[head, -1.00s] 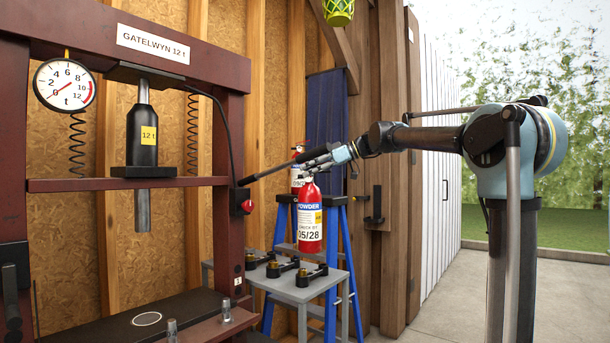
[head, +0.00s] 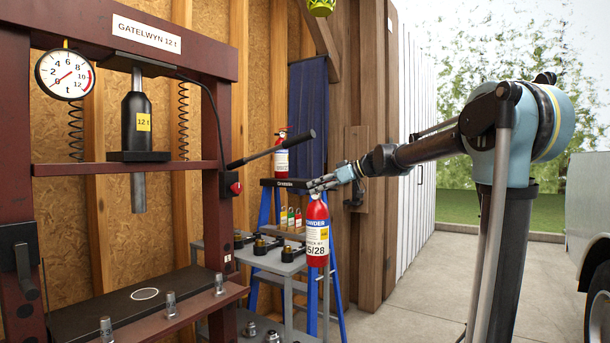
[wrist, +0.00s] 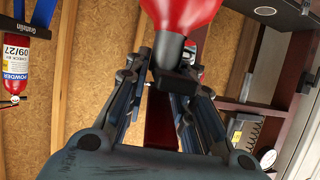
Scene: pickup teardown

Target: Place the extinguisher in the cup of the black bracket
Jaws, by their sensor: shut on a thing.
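A red extinguisher (head: 317,235) with a label reading 05/28 hangs upright below my gripper (head: 318,187) in the head view. My gripper is shut on its top, near the valve. In the wrist view my gripper (wrist: 176,82) has the black valve (wrist: 178,75) between its fingers, with the red body (wrist: 180,15) beyond. The black bracket (head: 354,196) is on the wooden post, right of and behind the held extinguisher, partly behind my arm. The extinguisher is apart from it. The inside of its cup is not visible.
A second extinguisher (head: 282,155) stands on the blue ladder's top (head: 285,183), marked 09/27 in the wrist view (wrist: 16,65). A grey table (head: 285,265) holds black parts and colored items. The press lever (head: 280,147) juts out nearby. A vehicle (head: 590,220) stands at far right.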

